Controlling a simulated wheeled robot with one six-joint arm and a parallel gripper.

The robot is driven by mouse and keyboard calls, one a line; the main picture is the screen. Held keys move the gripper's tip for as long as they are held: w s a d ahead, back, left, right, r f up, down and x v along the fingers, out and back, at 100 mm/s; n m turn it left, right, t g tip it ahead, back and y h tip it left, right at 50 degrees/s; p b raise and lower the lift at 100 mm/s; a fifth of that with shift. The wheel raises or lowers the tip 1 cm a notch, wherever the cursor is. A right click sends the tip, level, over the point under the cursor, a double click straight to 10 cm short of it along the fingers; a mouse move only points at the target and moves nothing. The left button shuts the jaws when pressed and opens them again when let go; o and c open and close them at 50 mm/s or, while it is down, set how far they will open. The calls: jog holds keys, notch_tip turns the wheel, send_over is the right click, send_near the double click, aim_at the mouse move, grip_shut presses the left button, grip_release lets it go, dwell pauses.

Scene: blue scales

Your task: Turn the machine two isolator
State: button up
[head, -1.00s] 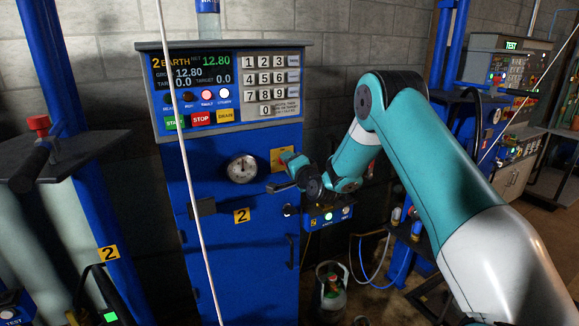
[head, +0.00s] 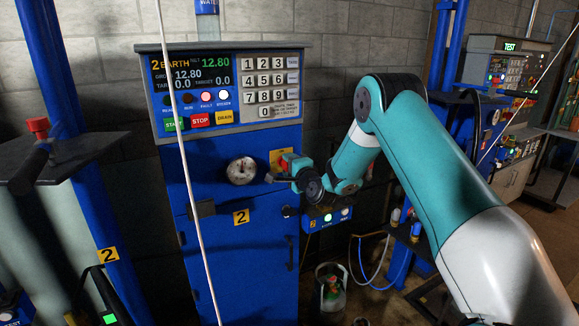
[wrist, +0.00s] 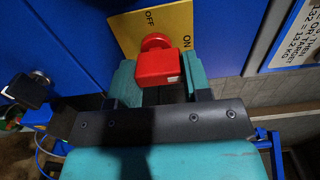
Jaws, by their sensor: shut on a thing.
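The machine two isolator is a red handle (wrist: 157,66) on a yellow plate (wrist: 123,34) marked OFF and ON. In the wrist view its red block sits between the two teal fingers of my gripper (wrist: 158,80), which is shut on it. The round red knob shows beyond the block, nearer the OFF lettering. In the head view the yellow plate (head: 276,156) is on the blue cabinet front, right of the round gauge. My gripper (head: 282,169) is at the plate's lower edge and hides most of the handle.
The blue machine two cabinet (head: 225,272) carries a display and keypad panel (head: 272,77) above the gauge (head: 241,170). A pale hanging line (head: 186,170) crosses in front.

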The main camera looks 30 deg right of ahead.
jog(key=o, duration=0.9)
jog(key=shift+d, duration=0.1)
jog(key=s+b, duration=1.2)
jog(key=s, duration=0.5)
jog(key=shift+s, duration=0.25)
